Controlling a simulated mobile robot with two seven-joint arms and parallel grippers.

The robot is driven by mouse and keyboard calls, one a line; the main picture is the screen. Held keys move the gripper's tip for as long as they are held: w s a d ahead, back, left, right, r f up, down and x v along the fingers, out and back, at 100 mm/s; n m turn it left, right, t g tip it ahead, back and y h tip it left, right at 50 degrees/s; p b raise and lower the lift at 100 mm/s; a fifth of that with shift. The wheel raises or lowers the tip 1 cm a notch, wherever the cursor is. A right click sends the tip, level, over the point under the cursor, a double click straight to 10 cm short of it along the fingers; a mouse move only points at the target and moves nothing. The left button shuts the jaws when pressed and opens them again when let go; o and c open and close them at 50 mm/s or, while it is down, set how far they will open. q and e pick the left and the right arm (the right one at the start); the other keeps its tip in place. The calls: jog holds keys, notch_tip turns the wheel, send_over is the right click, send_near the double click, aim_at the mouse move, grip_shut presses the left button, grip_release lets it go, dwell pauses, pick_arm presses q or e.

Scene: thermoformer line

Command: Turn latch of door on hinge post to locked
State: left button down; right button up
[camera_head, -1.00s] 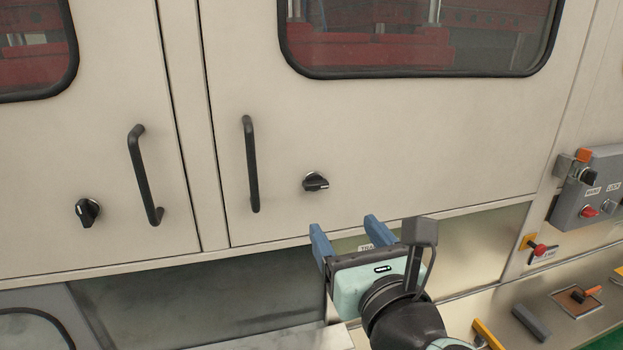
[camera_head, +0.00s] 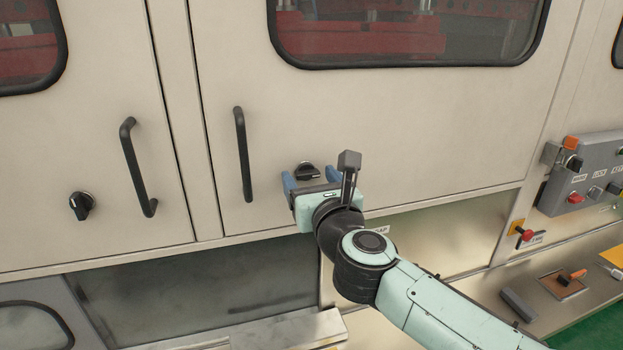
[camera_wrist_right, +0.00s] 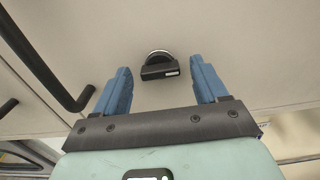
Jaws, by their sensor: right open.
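The right door (camera_head: 400,130) is a shut beige panel with a dark window and a black bar handle (camera_head: 241,154). Its black latch knob (camera_head: 308,171) sits right of the handle. My right gripper (camera_head: 311,177) is open, its blue fingers pointing at the door around the knob's position. In the right wrist view the latch knob (camera_wrist_right: 159,66) shows between and just beyond the fingertips, its bar lying nearly level with a white mark at the right end. I see no contact. The left gripper is not in view.
The left door has its own handle (camera_head: 138,168) and latch knob (camera_head: 81,205). A grey control box (camera_head: 584,175) with switches and a red-handled switch (camera_head: 524,234) are at the right. A ledge below holds a grey block (camera_head: 518,305) and an orange-handled tool (camera_head: 572,276).

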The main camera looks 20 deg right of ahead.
jog(key=shift+c, duration=0.3)
jog(key=c, duration=1)
